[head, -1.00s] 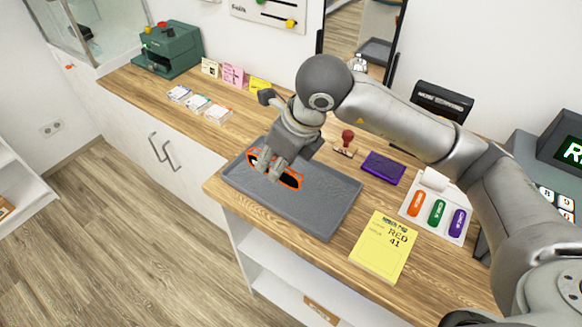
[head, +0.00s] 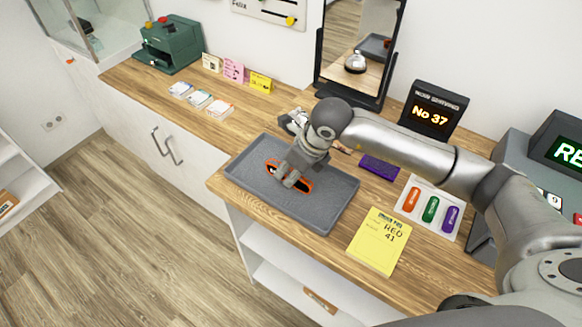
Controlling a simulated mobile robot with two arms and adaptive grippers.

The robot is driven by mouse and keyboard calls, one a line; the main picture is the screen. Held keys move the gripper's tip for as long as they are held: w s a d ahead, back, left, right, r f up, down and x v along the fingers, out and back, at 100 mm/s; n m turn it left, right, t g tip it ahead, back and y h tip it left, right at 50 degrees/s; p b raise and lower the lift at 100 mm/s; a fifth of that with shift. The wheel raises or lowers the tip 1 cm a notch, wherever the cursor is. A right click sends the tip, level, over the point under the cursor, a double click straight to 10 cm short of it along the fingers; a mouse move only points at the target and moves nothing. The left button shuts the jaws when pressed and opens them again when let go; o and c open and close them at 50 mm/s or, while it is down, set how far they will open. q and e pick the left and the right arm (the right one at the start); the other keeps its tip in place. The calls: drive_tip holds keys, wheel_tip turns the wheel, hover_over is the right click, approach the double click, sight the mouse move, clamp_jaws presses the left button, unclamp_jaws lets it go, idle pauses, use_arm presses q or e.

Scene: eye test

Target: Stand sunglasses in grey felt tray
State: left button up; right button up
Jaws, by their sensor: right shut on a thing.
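The grey felt tray (head: 325,201) lies on the wooden counter near its front edge. The sunglasses (head: 303,187), with orange frames and dark lenses, are at the left middle of the tray. My right gripper (head: 284,178) reaches down over the tray and is shut on the sunglasses; its fingers cover their middle. I cannot tell whether the sunglasses touch the tray floor. My left gripper is not in view.
A yellow pad (head: 379,242) lies right of the tray. Behind are a purple ink pad (head: 379,166), a holder with coloured markers (head: 430,208), a "No 37" display (head: 434,110) and a mirror (head: 360,50). Small card stacks (head: 200,98) lie at left. The tray's right half is clear.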

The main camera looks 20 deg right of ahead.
drive_tip(key=shift+f, duration=0.1)
drive_tip(key=o, duration=0.8)
drive_tip(key=shift+r, duration=0.2)
drive_tip(key=shift+d+r, duration=0.1)
drive_tip(key=shift+r, duration=0.15)
drive_tip(key=b+v, duration=0.3)
drive_tip(key=v, duration=0.8)
drive_tip(key=shift+s+r, duration=0.15)
drive_tip(key=shift+s, duration=0.1)
